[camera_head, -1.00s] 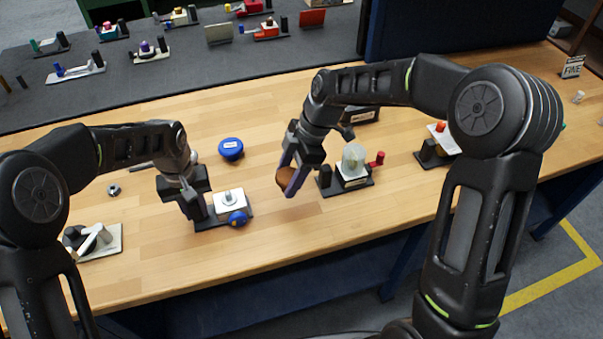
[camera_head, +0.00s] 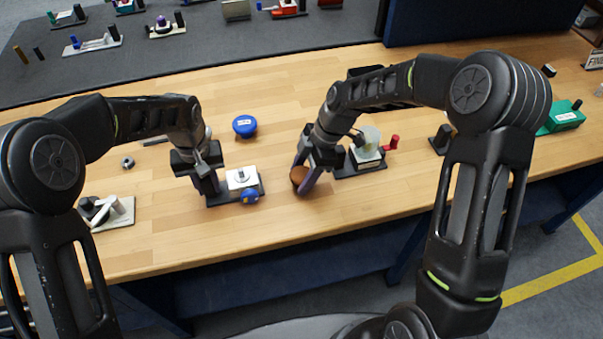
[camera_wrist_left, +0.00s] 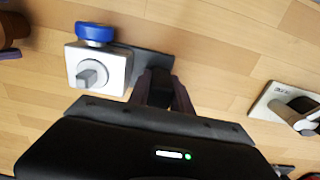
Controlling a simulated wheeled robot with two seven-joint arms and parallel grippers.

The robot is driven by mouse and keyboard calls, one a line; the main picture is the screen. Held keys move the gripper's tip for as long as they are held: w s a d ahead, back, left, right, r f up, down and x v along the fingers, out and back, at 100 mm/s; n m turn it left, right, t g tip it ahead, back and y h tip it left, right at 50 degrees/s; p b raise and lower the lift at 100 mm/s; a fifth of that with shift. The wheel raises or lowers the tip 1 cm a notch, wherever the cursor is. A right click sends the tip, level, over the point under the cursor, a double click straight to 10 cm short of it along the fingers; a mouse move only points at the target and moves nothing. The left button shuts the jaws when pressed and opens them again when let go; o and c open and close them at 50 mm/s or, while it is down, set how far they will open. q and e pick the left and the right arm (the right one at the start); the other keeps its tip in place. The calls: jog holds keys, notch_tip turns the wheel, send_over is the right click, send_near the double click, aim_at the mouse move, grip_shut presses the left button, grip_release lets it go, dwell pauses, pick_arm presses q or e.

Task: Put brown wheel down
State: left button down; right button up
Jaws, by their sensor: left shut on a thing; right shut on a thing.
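The brown wheel (camera_head: 297,174) is between the fingers of my right gripper (camera_head: 303,187), which is shut on it low over the table. Whether the wheel touches the wood is hard to tell. My left gripper (camera_head: 212,193) is shut on a dark upright part of the base (camera_head: 222,199) that carries a white valve block (camera_head: 241,178) with a bare grey stem and a blue knob (camera_head: 250,196). That base and block (camera_wrist_left: 98,68) also show in the left wrist view, with the held part mostly hidden by the fingers. A brown patch (camera_wrist_left: 8,28) shows there at the left edge.
A blue wheel (camera_head: 244,126) lies behind the white block. A valve with a clear dome (camera_head: 369,139) and red handle (camera_head: 391,142) stands close right of my right gripper. A white plate with a lever (camera_head: 108,211) sits at the left. The front wood is clear.

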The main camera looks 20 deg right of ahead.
pick_arm(q)
jog(key=shift+s+a+f, duration=0.1)
jog(key=shift+a+f, duration=0.05)
jog(key=shift+f, duration=0.1)
pick_arm(e)
jog(key=shift+f, duration=0.15)
jog(key=o, duration=1.5)
jog(key=shift+o, duration=0.2)
jog(key=v, duration=1.2)
jog(key=shift+r, duration=0.25)
